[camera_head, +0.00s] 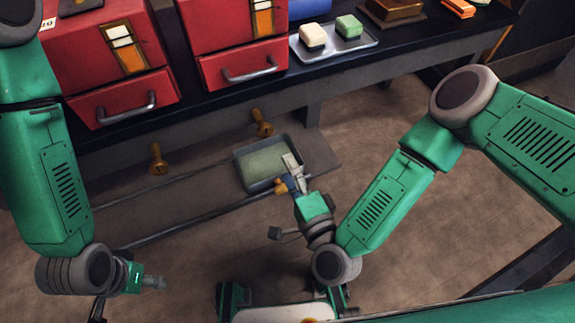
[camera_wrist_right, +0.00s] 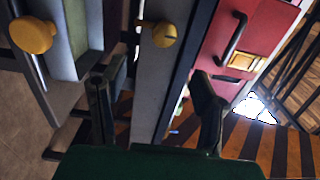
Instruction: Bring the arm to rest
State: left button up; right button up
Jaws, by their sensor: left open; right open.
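My left arm hangs down the left side of the head view, with its gripper (camera_head: 153,282) low at the left, over the floor and clear of the bench. It is small and partly hidden, open, with nothing seen in it. My right arm comes in from the right and bends at the elbow. Its gripper (camera_head: 289,174) points up toward the bench and overlaps the right edge of a grey tray (camera_head: 240,173) in the picture. In the right wrist view the right gripper's two dark fingers (camera_wrist_right: 155,98) stand wide apart, with nothing held between them.
Two brass knobs (camera_head: 157,158) (camera_head: 263,123) stand out below the bench edge. Red cabinets with drawer handles (camera_head: 125,107) (camera_head: 250,70) stand on the bench. A metal tray (camera_head: 352,44) holds a cream block (camera_head: 312,37) and a green block (camera_head: 349,27). Open floor (camera_head: 400,235) lies in front.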

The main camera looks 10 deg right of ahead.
dwell(0.3)
jog(key=s+d+f+n+g+y+p, duration=0.1)
jog(key=s+d+f+n+g+p, duration=0.15)
jog(key=s+n+g+p, duration=0.4)
jog(key=s+d+r+n+g+h+p, duration=0.1)
jog(key=s+d+r+n+g+h, duration=0.1)
jog(key=d, duration=0.8)
jog(key=s+d+r+n+g+h+p, duration=0.2)
jog(key=s+d+n+g+h, duration=0.2)
jog(key=s+d+n+g, duration=0.2)
jog(key=s+d+g, duration=0.2)
jog(key=s+d, duration=0.2)
jog(key=d, duration=0.1)
jog(key=shift+d+r+n+h+p, duration=0.15)
jog(key=shift+r+n+h+p, duration=0.15)
jog(key=shift+n, duration=0.05)
jog(key=shift+s, duration=0.1)
